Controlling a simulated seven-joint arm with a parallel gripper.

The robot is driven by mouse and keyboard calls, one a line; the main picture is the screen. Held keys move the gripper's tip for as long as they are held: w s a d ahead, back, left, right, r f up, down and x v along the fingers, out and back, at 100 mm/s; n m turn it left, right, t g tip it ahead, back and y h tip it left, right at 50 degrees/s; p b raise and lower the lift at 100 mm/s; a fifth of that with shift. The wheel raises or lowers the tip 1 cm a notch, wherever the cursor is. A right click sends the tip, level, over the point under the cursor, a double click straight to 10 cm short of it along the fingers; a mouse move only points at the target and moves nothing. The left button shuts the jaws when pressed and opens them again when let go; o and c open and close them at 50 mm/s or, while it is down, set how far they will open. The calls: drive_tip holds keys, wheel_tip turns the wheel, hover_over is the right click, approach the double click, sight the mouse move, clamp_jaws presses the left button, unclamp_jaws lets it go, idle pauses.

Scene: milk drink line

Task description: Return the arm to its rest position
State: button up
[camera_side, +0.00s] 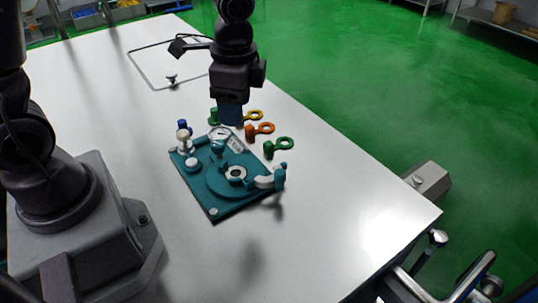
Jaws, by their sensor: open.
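My gripper (231,112) points down over the white table, just behind a teal fixture plate (227,203). Its blue-grey fingers show no object between them, though the fingertips are small and partly hidden. It looks close to several ring-handled parts: a yellow one (254,115), an orange one (262,128) and a green one (282,144). I cannot tell whether it touches any of them. The plate carries a round dial (219,136), a ring-shaped seat (236,173) and a white curved piece (266,182) at its right.
The white table (330,235) is clear at the front and right. A thin dark rectangular frame outline (133,68) and a small dark knob (171,79) lie at the back. A grey clamp-like block (428,179) sits beyond the right edge. Bins (88,18) stand behind.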

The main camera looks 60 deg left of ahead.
drive_tip(key=s+a+r+n+t, duration=0.3)
drive_tip(key=s+r+n+t, duration=0.2)
drive_tip(key=s+r+n, duration=0.3)
drive_tip(key=s+r, duration=0.3)
drive_tip(key=r, duration=0.1)
drive_tip(key=shift+s+r+n+t+h, duration=0.2)
drive_tip(key=shift+s+n+t+h, duration=0.1)
drive_tip(key=shift+t+h, duration=0.1)
